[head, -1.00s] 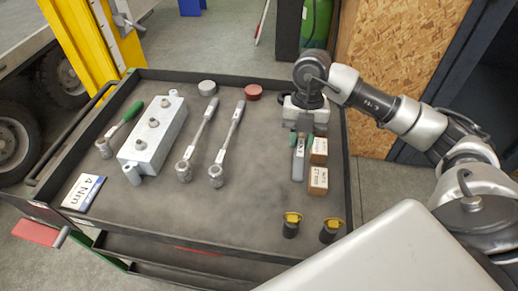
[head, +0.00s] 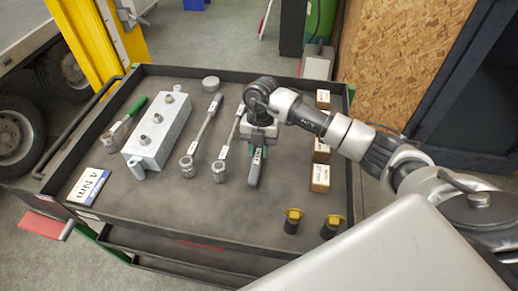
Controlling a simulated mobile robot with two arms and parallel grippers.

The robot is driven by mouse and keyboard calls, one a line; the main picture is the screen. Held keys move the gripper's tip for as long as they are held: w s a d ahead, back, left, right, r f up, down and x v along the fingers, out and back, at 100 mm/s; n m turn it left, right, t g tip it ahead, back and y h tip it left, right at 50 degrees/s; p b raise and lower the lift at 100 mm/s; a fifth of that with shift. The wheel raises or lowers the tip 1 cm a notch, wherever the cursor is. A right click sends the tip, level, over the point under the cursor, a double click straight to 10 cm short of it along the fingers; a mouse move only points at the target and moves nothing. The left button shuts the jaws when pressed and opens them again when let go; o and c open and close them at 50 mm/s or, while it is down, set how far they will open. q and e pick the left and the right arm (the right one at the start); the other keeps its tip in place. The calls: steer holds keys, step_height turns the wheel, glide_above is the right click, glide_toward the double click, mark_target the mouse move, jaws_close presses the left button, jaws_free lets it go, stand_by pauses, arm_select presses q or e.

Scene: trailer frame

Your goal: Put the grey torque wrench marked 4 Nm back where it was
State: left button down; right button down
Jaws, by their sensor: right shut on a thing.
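Two grey wrenches with round socket heads lie in the middle of the tray-topped cart: the left wrench (head: 203,130) is in full view. The right wrench (head: 220,165) is partly hidden behind my right gripper. Their small labels are too small to read. A white and blue card marked 4 Nm (head: 88,187) lies at the tray's front left corner. My right gripper (head: 261,147) is shut on a grey tube-like thing with a white label (head: 254,176), just right of the right wrench. I cannot tell whether that thing touches the tray. My left gripper is not in view.
A green-handled wrench (head: 122,121) and a light grey block (head: 158,130) lie at the left. A grey round cap (head: 211,84) is at the back. Cardboard boxes (head: 320,178) line the right side. Two yellow-topped black items (head: 293,220) stand at the front right. The front middle is clear.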

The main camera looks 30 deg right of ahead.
steer(key=shift+f, duration=0.35)
steer(key=c, duration=0.9)
jaws_free()
steer(key=shift+f, duration=0.1)
steer(key=v, duration=1.2)
steer(key=shift+b, duration=0.4)
